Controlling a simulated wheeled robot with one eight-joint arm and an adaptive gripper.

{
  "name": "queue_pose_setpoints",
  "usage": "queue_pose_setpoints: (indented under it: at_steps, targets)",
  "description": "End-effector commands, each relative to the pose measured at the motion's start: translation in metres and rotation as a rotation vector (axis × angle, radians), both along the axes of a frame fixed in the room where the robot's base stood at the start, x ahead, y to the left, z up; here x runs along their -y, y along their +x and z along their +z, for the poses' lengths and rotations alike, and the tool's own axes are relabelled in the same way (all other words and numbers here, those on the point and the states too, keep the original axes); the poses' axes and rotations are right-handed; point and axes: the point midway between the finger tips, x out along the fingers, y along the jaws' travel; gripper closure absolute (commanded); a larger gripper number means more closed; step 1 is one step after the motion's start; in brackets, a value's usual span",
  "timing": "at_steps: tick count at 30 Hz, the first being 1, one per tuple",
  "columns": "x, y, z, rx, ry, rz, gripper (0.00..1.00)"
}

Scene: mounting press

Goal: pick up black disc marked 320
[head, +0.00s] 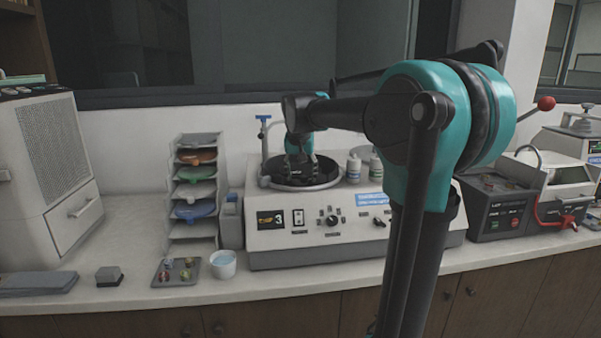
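A round black disc (301,184) lies on the platen of the white polishing machine (300,238), near the middle of the head view. A small pale mark shows near its far side, too small to read, so I cannot confirm that it says 320. My gripper (301,168) points down over the disc from the end of my teal and black arm. Its fingertips are very near the disc's upper face. I cannot tell whether they touch it. The fingers are too small and dark to show whether they are open or shut.
A rack (194,190) with coloured discs stands left of the machine. White bottles (354,168) stand at its right back, beside my arm. A blue-topped tap (264,133) rises at its left. A cup (223,265) and a grey tray (176,272) sit in front left.

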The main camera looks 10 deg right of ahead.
Motion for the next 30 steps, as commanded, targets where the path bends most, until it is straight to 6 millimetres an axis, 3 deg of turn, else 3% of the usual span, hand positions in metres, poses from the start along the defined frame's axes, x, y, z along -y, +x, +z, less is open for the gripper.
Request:
queue_pose_setpoints:
  at_steps: [2,14,30]
  targets:
    - [0.0000,0.0000,0.0001,0.000,0.000,0.000,0.49]
    - [0.0000,0.0000,0.0003,0.000,0.000,0.000,0.99]
    - [0.0000,0.0000,0.0064,0.000,0.000,0.000,1.00]
